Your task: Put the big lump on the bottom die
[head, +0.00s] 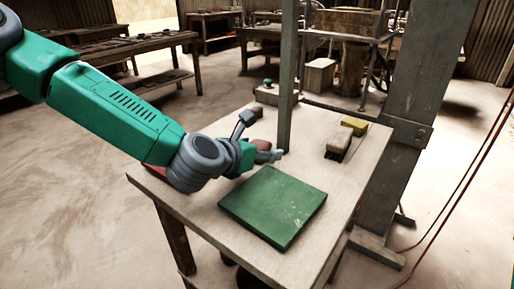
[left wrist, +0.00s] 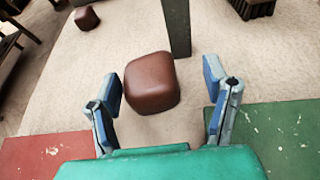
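The big lump, reddish brown and rounded, (left wrist: 151,82) lies on the pale tabletop ahead of my left gripper (left wrist: 165,98) in the left wrist view. The gripper's two blue-grey fingers are spread, one on each side of the lump's near part, with a visible gap on each side. In the head view my left gripper (head: 268,158) is low over the table, and the lump (head: 262,145) shows only in part behind it. A smaller reddish lump (left wrist: 87,18) lies farther off. I cannot make out the bottom die for certain. My right gripper is not in view.
A green board (head: 272,205) lies at the table's front; a red board (left wrist: 40,158) lies at left, mostly hidden by my arm in the head view. A grey post (head: 288,75) stands close behind the lump. A brush-like block (head: 338,140) and yellow block (head: 354,125) sit at right.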

